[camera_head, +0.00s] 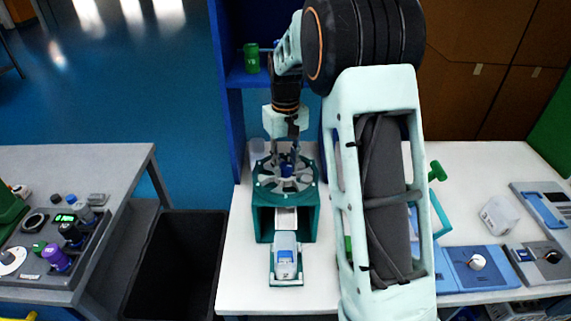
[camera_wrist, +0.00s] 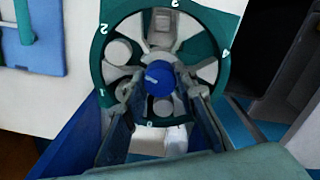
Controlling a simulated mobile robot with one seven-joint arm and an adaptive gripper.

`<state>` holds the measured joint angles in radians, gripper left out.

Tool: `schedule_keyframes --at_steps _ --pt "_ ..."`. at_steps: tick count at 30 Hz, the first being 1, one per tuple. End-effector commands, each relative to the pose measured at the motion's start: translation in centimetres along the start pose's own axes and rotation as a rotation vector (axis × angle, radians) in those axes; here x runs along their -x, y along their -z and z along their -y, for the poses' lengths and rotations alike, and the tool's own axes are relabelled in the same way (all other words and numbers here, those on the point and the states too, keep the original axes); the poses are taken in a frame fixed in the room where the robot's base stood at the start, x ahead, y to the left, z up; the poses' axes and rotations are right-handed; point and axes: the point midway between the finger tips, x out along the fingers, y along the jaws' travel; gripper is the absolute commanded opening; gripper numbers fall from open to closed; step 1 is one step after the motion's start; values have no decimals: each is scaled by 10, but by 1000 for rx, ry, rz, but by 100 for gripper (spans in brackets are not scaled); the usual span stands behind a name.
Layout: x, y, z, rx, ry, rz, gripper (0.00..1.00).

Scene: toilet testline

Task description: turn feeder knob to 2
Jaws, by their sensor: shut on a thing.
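The feeder (camera_head: 262,215) is a teal box with a round spoked dial on top, on the white table. Its blue knob (camera_wrist: 158,76) sits at the dial's centre in the wrist view, with a short pale mark that appears to lie toward the left. Digits stand on the teal ring (camera_wrist: 101,70), with 1 at left, 4 at right and 0 near the bottom. My gripper (camera_wrist: 160,88) reaches down from above, its two fingers on either side of the knob, shut on it. In the head view my gripper (camera_head: 287,160) partly hides the knob.
A grey and white item with a blue patch (camera_head: 286,258) lies in the feeder's front outlet. Blue panels with a knob (camera_head: 462,268) and a white block (camera_head: 499,216) are at right. A dark bin (camera_head: 175,265) stands left. A green can (camera_head: 251,58) is on the blue shelf behind.

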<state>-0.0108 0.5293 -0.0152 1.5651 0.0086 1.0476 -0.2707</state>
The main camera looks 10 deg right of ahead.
Motion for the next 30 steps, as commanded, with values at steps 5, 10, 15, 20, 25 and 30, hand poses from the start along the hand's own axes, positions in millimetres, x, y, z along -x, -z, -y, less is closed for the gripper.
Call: schedule_keyframes --at_steps 5,10,15,20,25,30 --pt "1 1 0 -101 -1 -3 0" --pt "1 1 -1 -162 -1 -3 0" --pt "1 1 -1 -193 -1 -3 0" --pt "1 1 -1 -201 -1 -3 0" --pt "1 1 -1 -200 -1 -3 0" --pt "1 1 -1 -200 -1 -3 33"
